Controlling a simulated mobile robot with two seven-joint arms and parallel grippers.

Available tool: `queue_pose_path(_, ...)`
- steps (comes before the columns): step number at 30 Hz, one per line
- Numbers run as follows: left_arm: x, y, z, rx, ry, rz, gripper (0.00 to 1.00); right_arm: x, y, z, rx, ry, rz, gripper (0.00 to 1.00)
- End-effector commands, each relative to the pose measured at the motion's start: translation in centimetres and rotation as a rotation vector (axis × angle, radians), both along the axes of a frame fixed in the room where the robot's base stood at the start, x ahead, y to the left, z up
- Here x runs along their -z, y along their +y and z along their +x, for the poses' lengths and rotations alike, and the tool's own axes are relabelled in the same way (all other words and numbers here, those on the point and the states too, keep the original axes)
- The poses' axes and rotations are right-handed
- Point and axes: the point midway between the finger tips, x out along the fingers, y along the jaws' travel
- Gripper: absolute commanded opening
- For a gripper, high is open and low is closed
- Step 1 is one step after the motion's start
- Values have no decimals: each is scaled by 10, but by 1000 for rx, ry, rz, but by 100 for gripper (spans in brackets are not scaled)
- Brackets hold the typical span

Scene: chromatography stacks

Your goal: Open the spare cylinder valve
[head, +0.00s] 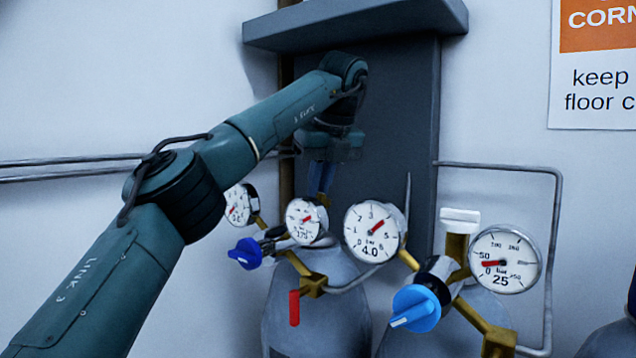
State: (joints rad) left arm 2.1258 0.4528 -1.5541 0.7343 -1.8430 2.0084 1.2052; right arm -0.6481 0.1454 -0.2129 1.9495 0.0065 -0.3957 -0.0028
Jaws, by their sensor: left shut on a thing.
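My left gripper (321,182) points down over the top of the left grey cylinder (318,318), its fingers just above brass valve parts. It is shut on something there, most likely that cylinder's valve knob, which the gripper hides. The left regulator has a blue knob (246,254), a small gauge (239,204) and a larger gauge (306,221); their readings are too small to be sure of. A red lever (294,308) hangs below its brass block. The right cylinder (398,338) has a white valve handwheel (459,219) in plain view. My right gripper is not in view.
The right regulator has a light-blue knob (415,308), a gauge at 4.0 bar (375,232) and a gauge at 25 bar (504,260). A dark panel with a ledge (355,22) stands behind. Grey pipes (549,240) run along the wall. A sign (594,65) hangs upper right.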

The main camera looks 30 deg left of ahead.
Motion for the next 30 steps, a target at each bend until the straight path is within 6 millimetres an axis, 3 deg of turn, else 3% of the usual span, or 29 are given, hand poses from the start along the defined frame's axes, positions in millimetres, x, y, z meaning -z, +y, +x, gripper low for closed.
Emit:
queue_pose_path(9, -1, -1, 3, -253, -3, 2, 0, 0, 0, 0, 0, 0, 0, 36)
queue_pose_path(30, 0, -1, 4, -413, -3, -2, 0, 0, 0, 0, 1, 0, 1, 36)
